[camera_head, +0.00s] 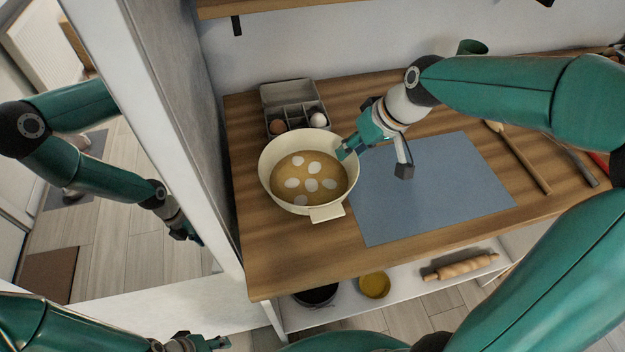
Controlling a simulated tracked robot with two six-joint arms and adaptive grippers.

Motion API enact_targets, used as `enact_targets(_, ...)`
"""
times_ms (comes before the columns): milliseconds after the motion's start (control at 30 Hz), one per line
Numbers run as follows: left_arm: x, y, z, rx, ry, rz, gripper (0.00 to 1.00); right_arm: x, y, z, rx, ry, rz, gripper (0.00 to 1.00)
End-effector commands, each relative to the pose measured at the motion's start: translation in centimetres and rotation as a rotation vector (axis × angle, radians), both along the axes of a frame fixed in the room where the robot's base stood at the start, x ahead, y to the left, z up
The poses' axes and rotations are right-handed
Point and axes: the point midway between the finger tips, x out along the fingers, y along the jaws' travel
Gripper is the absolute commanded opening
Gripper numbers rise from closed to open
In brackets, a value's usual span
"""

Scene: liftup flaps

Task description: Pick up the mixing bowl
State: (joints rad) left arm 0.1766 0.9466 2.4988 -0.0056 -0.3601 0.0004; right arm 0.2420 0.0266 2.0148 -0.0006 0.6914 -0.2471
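The mixing bowl (267,183) is cream, with a handle at its front, and stands upright on the wooden worktop. It holds yellowish batter with several white patches. My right gripper (375,161) is open just right of the bowl. Its left finger is at the bowl's right rim, and I cannot tell whether it touches. Its other finger is apart, over the blue-grey mat. My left gripper (205,343) is low at the bottom edge, far from the bowl; its fingers are too small to judge.
An egg carton (290,92) with a brown and a white egg stands behind the bowl. The blue-grey mat (440,205) lies right of it. A wooden tool (522,160) lies further right. A shelf (410,290) below holds a rolling pin (460,267). A pale upright panel (150,110) stands left.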

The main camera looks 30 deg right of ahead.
Motion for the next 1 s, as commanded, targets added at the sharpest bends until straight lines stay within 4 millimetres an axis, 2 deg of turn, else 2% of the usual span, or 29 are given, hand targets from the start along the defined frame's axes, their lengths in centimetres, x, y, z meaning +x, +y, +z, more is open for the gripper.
enact_targets(100,0.0,0.0,0.2,0.0,0.0,0.0,0.4,0.5,0.5,-1.5,0.001,0.004,0.001,0.32)
enact_targets(200,0.0,0.0,0.2,0.0,0.0,0.0,0.4,0.9,0.7,-2.2,0.0,0.001,0.0,0.32)
enact_targets(433,0.0,0.0,0.2,0.0,0.0,0.0,0.4,1.0,0.7,-2.3,0.0,0.0,0.0,0.32)
enact_targets(467,0.0,0.0,0.2,0.0,0.0,0.0,0.4,1.0,0.7,-2.3,0.0,0.0,0.0,0.3)
enact_targets(600,0.0,0.0,0.2,0.0,0.0,0.0,0.4,1.0,0.7,-2.3,0.0,0.0,0.0,0.07)
enact_targets(667,0.0,0.0,0.2,0.0,0.0,0.0,0.4,0.9,0.7,-2.3,0.0,0.0,0.0,0.0)
enact_targets(1000,0.0,0.0,0.2,0.0,0.0,0.0,0.4,1.0,0.6,-2.2,0.0,-0.003,-0.002,0.0)
